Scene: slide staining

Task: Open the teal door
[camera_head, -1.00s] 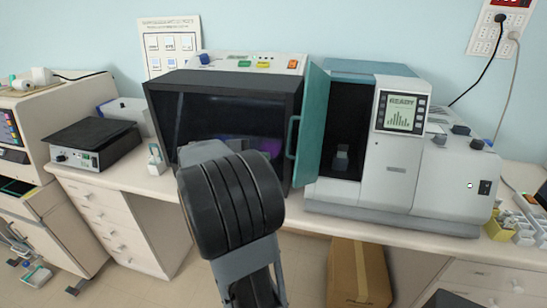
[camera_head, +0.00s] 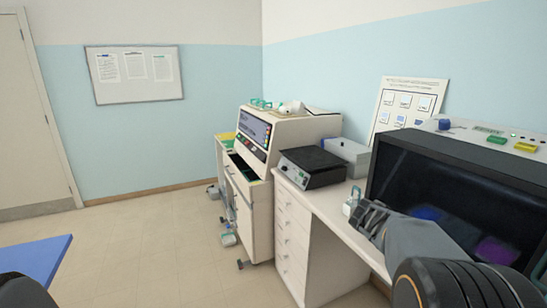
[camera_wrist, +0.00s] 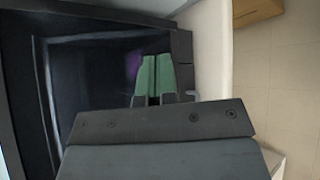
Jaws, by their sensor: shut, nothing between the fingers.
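The teal door is outside both current views. It was last seen in the earlier head view, standing ajar on the white machine with the READY screen, its handle towards the dark-fronted cabinet. In the wrist view my gripper (camera_wrist: 154,60) shows two green fingers side by side, shut and empty. They are in front of the dark-fronted cabinet (camera_wrist: 50,70); whether they touch it I cannot tell. In the head view part of my arm is at the lower right, before the same cabinet (camera_head: 450,190).
A black-topped device (camera_head: 312,167) and a small bottle (camera_head: 352,203) stand on the counter left of the cabinet. A beige machine (camera_head: 270,135) stands beyond. The floor (camera_head: 150,250) at left is open. A cardboard box (camera_wrist: 257,10) shows in the wrist view.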

